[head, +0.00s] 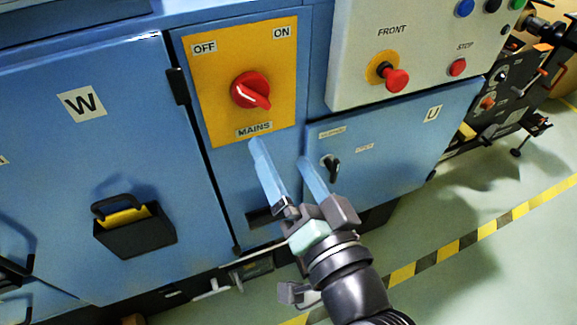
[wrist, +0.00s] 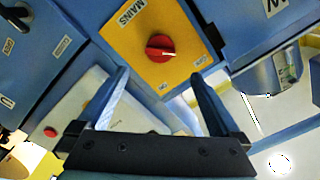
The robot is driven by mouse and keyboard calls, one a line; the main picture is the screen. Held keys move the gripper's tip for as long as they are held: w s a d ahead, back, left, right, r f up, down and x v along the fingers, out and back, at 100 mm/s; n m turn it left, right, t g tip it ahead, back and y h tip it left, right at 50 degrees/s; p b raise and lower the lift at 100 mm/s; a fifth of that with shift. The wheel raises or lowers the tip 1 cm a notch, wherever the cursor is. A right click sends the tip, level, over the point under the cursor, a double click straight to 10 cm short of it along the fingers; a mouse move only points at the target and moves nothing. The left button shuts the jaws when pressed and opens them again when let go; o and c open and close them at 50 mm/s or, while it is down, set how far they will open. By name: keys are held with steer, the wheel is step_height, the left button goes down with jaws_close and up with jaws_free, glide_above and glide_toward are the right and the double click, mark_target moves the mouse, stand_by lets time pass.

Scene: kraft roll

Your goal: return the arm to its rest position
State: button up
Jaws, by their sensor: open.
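My gripper (head: 279,152) is open and empty in the head view, its two blue-grey fingers pointing up toward the blue cabinet front below the yellow MAINS plate. In the wrist view my gripper (wrist: 160,82) shows as two fingers spread apart, with nothing between them. The red rotary knob (head: 251,91) sits on the yellow plate (head: 216,109), its pointer turned toward the lower right. The knob (wrist: 160,47) also shows beyond the fingertips in the wrist view. The fingers appear apart from the knob.
A white panel (head: 352,70) with a red knob (head: 396,80) and STOP button stands at the right. Door U (head: 400,128) has a small black latch (head: 331,168). Door W (head: 60,170) carries a black box (head: 135,234). Green floor (head: 475,265) with striped tape lies at right.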

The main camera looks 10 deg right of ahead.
steer(key=shift+s, duration=0.35)
steer(key=w+a+r+n+t+h, duration=0.1)
steer(key=w+r+n+t, duration=0.15)
steer(key=r, duration=0.75)
steer(key=w+a+r+n+t+h, duration=0.1)
steer(key=r+n+t, duration=0.15)
steer(key=r, duration=0.85)
steer(key=s+a+r+t+h+p, duration=0.1)
steer(key=r+p, duration=0.6)
steer(key=r, duration=0.8)
steer(key=s+r+t+h+p, duration=0.1)
steer(key=s+r+t+p, duration=0.3)
steer(key=r+p, duration=0.4)
step_height(320, 180, up, 8)
steer(key=shift+s+a+f+n+h, duration=0.2)
steer(key=shift+s+a+n+h, duration=0.15)
steer(key=shift+s, duration=0.35)
